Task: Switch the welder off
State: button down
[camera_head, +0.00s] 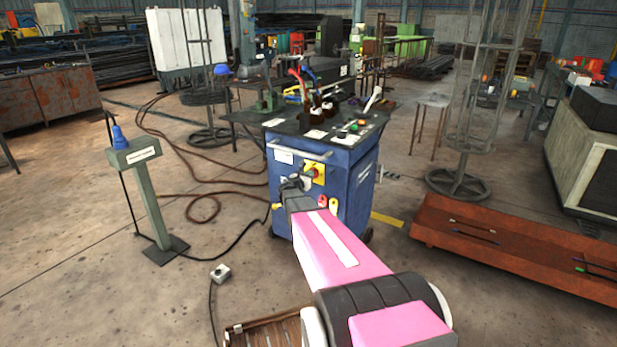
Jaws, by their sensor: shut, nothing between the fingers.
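The blue welder cabinet (352,190) stands on the floor in the middle of the head camera view. A yellow plate with a red switch (314,170) is on its front face. Which way the switch is turned is too small to tell. My gripper (292,184) is shut and empty at the cabinet's front, just left of and below the switch. Whether it touches the cabinet or the switch I cannot tell. My pink arm reaches up from the lower right and hides part of the cabinet's lower front.
The cabinet's dark top (290,124) bears cables, several buttons and tools. A green post (148,195) with a blue plug stands at left, with cables on the floor. A brown slatted pallet (270,330) lies in front. A rusty red bench (515,245) is at right.

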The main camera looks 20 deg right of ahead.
jog(key=v, duration=0.7)
